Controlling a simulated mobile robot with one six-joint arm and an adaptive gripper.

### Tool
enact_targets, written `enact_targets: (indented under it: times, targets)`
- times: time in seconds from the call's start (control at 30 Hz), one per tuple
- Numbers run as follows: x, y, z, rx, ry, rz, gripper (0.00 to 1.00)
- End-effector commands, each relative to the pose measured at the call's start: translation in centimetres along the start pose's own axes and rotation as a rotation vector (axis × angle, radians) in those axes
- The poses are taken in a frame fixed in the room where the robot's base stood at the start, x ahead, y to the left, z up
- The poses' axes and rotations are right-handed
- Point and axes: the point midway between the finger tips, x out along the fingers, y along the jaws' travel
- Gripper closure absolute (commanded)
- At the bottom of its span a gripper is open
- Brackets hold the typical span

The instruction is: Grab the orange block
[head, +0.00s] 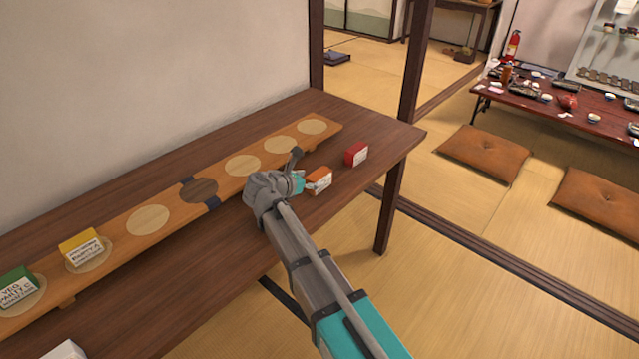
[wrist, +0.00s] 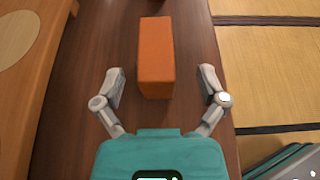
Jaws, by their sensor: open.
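The orange block (head: 319,178) stands on the dark wooden table, close to my gripper (head: 298,170) in the head view. It has an orange top and a white side with print. My gripper (wrist: 160,86) is open, with one finger to each side of the block's line and a gap on both sides. Neither finger touches the block.
A red block (head: 356,154) stands to the right on the table (head: 385,148). A long wooden board (head: 120,245) with round spots runs along the wall, holding a yellow block (head: 82,247) and a green block (head: 17,288). A white block (head: 65,351) is at the lower left.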

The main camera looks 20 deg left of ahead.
Motion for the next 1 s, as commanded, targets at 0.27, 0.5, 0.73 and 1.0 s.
enact_targets:
  times: [0.27,0.5,0.73,1.0]
  targets:
    - [0.0,0.0,0.0,0.0,0.0,0.001,0.09]
    - [1.6,0.3,0.1,0.001,0.0,0.001,0.09]
    - [4.2,0.5,0.2,0.001,0.0,0.0,0.09]
    - [5.1,0.4,0.4,-0.001,-0.001,0.0,0.09]
